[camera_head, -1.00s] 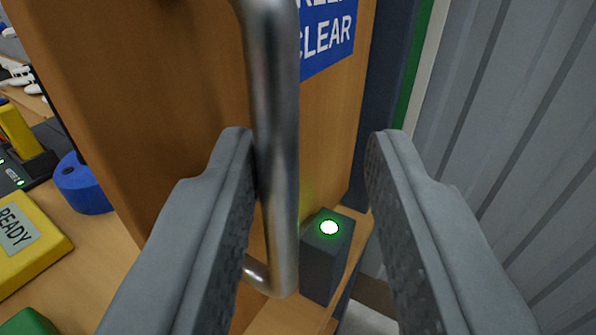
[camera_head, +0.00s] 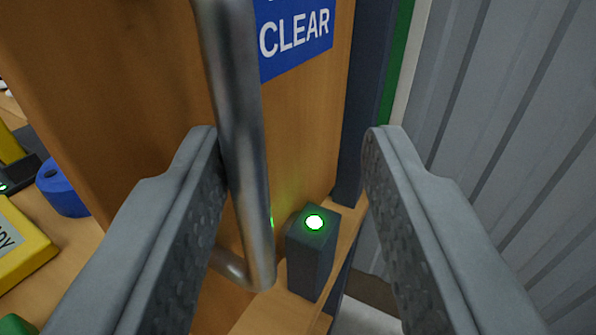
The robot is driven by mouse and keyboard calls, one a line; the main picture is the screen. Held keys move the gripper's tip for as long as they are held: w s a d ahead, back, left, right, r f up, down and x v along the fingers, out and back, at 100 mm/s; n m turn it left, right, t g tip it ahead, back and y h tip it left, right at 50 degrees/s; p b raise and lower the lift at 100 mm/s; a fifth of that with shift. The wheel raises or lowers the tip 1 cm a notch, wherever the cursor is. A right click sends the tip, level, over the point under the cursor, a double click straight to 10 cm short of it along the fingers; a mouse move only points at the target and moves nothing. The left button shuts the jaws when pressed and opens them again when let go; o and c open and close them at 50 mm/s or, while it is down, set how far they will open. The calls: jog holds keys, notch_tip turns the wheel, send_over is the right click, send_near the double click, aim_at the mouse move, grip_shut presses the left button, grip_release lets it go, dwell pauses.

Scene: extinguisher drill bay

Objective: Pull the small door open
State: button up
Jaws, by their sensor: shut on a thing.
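The small wooden door (camera_head: 300,125) stands upright in the middle of the view, with a blue sign reading "CLEAR" (camera_head: 295,35). Its round metal handle (camera_head: 243,150) runs up and down in front of it and bends back at the bottom. My gripper (camera_head: 292,140) is shut on the handle, with a finger on each side of the bar. The bar lies against the left finger, and a gap shows toward the right finger. The handle's top is out of view. I cannot tell how far open the door stands.
A dark box with a lit green light (camera_head: 312,255) stands low behind the handle. A grey ribbed wall (camera_head: 490,140) fills the right. At left, a blue roll (camera_head: 62,190) and a yellow block (camera_head: 22,250) sit on a wooden surface.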

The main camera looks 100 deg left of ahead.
jog(key=shift+d, duration=0.1)
jog(key=w+d, duration=0.1)
jog(key=d, duration=1.6)
jog(key=shift+w, duration=0.3)
jog(key=shift+d, duration=0.1)
